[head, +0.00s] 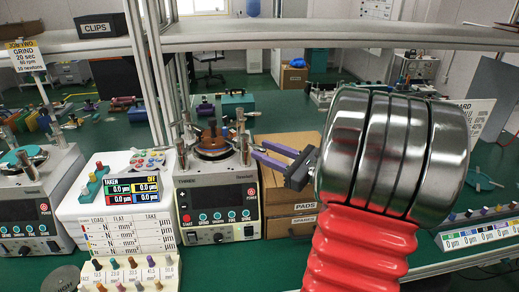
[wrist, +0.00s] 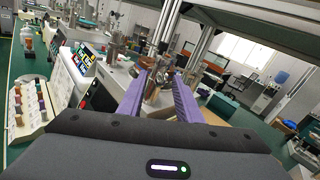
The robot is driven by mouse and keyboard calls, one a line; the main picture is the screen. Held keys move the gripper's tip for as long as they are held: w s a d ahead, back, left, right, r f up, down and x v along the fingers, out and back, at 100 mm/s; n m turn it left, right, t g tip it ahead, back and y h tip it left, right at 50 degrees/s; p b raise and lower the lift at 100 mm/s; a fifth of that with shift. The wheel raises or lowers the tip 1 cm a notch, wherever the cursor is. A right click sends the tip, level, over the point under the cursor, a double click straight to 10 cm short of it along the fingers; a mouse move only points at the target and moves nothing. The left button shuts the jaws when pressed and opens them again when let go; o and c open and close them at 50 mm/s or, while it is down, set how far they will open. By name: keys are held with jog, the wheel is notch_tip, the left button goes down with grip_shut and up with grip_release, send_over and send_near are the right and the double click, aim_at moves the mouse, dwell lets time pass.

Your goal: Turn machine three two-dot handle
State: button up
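A lapping machine (head: 218,200) with a red button and a dark display stands near the middle in the head view. My gripper (head: 257,150) has two purple fingers, spread apart, at the right side of the machine's top. In the wrist view my gripper (wrist: 159,76) is open, with metal fittings (wrist: 153,92) seen between the fingers; contact cannot be told.
A white readout box (head: 118,205) stands left of the machine, with another lapping machine (head: 30,190) further left. A shelf edge (head: 270,42) and metal uprights (head: 148,75) cross behind.

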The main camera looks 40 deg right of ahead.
aim_at(250, 145)
jog(key=shift+w+a, duration=0.15)
jog(key=shift+w, duration=0.55)
jog(key=shift+w+a, duration=0.1)
jog(key=shift+w, duration=0.55)
jog(key=shift+c, duration=0.6)
grip_shut()
